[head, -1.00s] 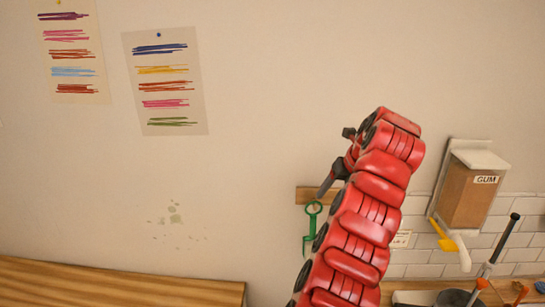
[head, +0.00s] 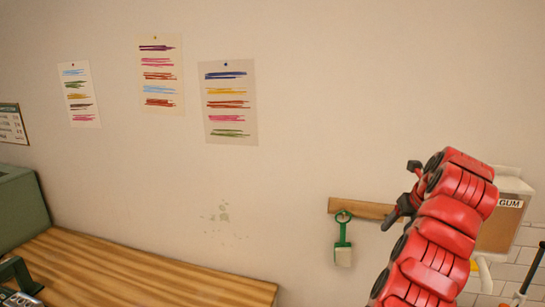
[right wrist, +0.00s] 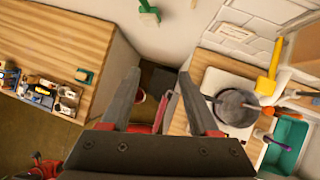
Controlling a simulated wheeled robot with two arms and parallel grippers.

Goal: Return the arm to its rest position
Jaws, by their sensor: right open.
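My right arm rises on the right of the head view, red and segmented, in front of the wall. Its black right gripper (head: 398,207) points down and left near the wooden wall rail, and it also shows in the right wrist view (right wrist: 163,80). There its two dark fingers stand apart with nothing held between them. The gap between the fingers looks down past the worktops toward the floor. My left gripper is in neither view.
A green-handled brush (head: 343,238) hangs from a wooden rail (head: 362,208). A gum dispenser (head: 503,225) is partly behind my arm. A wooden worktop (head: 150,270) runs at lower left. The right wrist view shows a dark pan (right wrist: 236,108) and a green tray (right wrist: 287,143).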

